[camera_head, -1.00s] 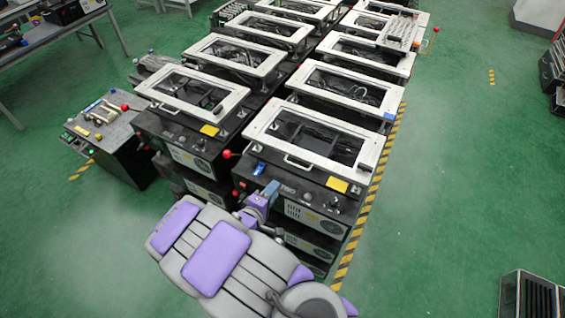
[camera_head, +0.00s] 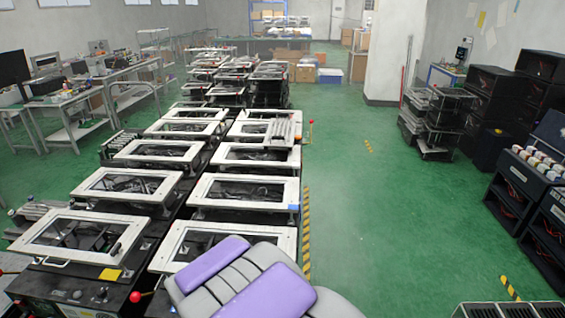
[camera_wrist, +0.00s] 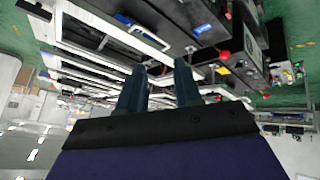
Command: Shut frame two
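White rectangular frames stand over black fixture boxes in two long rows in the head view. The nearest right frame (camera_head: 240,226) is partly hidden behind my purple and grey body. The nearest left frame (camera_head: 85,213) shows a handle on its front rim. Both look roughly level above their boxes. No number marks frame two, so I cannot tell which it is. My gripper (camera_wrist: 160,72) shows in the wrist view with two dark fingers apart and nothing between them. A white frame (camera_wrist: 112,30) and a red knob (camera_wrist: 222,55) lie beyond the fingers. My gripper is not visible in the head view.
A red ball knob (camera_head: 134,297) sticks out between the two nearest boxes. Striped floor tape (camera_head: 306,235) runs along the right row. Green floor (camera_head: 400,230) is open to the right. Black racks (camera_head: 520,190) stand at far right, workbenches (camera_head: 65,105) at left.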

